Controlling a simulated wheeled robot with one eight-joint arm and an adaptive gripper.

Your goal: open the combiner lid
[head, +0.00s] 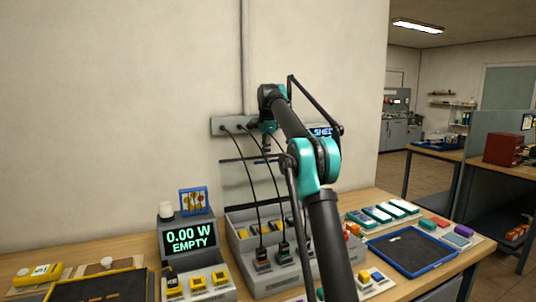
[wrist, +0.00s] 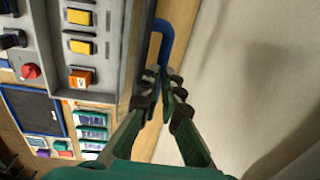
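The combiner seems to be the grey box with yellow switches (head: 240,233) on the bench, beneath my arm in the head view; its switch face also shows at the left of the wrist view (wrist: 96,20). A bent blue handle (wrist: 167,38) runs along the box's edge in the wrist view. My gripper (wrist: 162,76) has its fingertips close together with the blue bar between them.
A display reading 0.00 W EMPTY (head: 190,241) stands left of the box. Black cables hang from a grey wall strip (head: 229,126) down to the box. A blue-rimmed tray (head: 440,267) and several small coloured blocks lie to the right. The wall is close behind.

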